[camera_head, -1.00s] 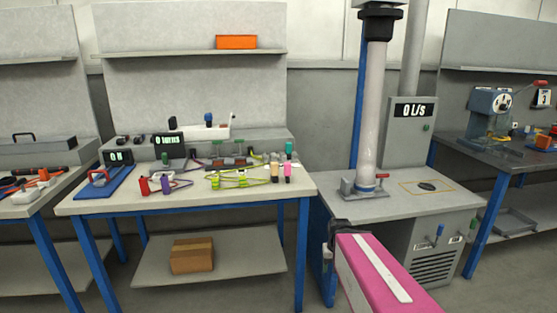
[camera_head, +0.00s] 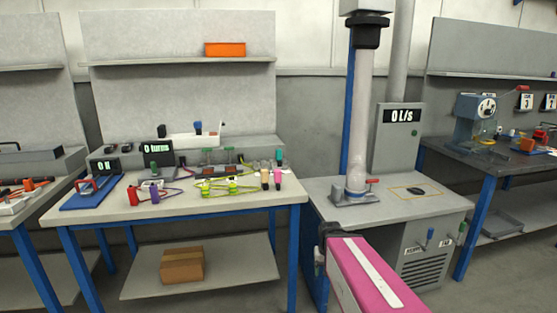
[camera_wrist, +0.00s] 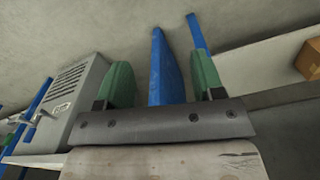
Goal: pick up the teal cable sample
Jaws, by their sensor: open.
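A small teal item (camera_head: 279,154), which may be the cable sample, stands near the right end of the middle bench's top in the head view. It is too small there to make out a cable, and I do not see it in the wrist view. My gripper (camera_head: 322,243) is at the end of my pink arm, low in front of the gap between benches, well to the right of and below the teal item. In the wrist view, the two green-padded fingers (camera_wrist: 163,82) are wide apart with nothing held between them.
The middle bench (camera_head: 90,212) has several coloured connectors and cables on top and a cardboard box (camera_head: 182,265) on its lower shelf. A bench with a pale vertical column (camera_head: 359,120) stands to the right. Blue bench legs (camera_wrist: 165,70) show beyond the fingers in the wrist view.

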